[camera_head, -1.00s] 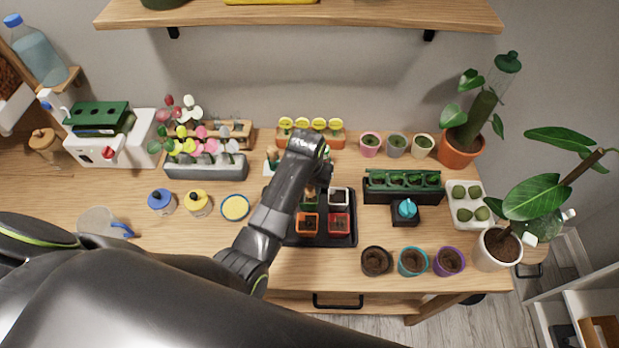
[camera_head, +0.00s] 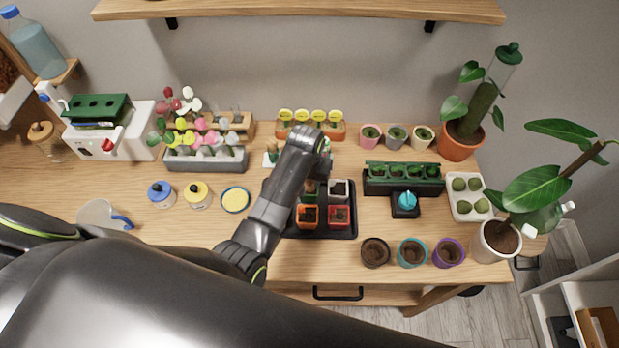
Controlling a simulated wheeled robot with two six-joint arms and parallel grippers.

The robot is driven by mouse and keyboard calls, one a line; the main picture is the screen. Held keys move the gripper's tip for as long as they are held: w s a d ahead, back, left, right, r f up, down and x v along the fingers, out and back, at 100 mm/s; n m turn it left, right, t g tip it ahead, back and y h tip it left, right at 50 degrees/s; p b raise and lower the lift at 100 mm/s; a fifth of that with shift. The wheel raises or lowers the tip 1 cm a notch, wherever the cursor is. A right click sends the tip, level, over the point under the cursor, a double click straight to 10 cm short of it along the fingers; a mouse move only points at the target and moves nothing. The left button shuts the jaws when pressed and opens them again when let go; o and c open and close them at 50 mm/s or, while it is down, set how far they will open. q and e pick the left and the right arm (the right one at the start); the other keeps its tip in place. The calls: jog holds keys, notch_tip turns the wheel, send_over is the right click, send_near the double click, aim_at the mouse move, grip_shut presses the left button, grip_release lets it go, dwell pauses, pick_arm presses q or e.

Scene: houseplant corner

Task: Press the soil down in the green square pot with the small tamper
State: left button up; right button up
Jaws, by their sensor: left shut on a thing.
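A black tray (camera_head: 352,228) on the bench holds small square pots. The green square pot (camera_head: 311,187) is at its back left, largely hidden behind my left arm. A white pot (camera_head: 338,188) is at the back right, an orange pot (camera_head: 307,216) at the front left and a red pot (camera_head: 339,216) at the front right. My left gripper (camera_head: 324,172) is over the back of the tray, close to the green pot, pointing down. It is shut on the small tamper, which is mostly hidden by the wrist; I cannot tell whether it touches the soil. My right gripper is out of view.
A green planter (camera_head: 403,178) and a black stand with a turquoise item (camera_head: 406,204) are right of the tray. Brown (camera_head: 375,252), teal (camera_head: 412,252) and purple (camera_head: 448,252) pots stand in front. Jars and a yellow-topped dish (camera_head: 235,200) are left. A shelf (camera_head: 300,10) overhangs.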

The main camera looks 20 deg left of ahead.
pick_arm(q)
jog(key=shift+f, duration=0.2)
jog(key=shift+f, duration=0.35)
dwell(0.6)
jog(key=shift+s, duration=0.1)
dwell(0.6)
jog(key=shift+s+f, duration=0.1)
jog(key=shift+f, duration=0.1)
dwell(0.8)
jog(key=shift+w+r, duration=0.2)
jog(key=shift+r, duration=3.45)
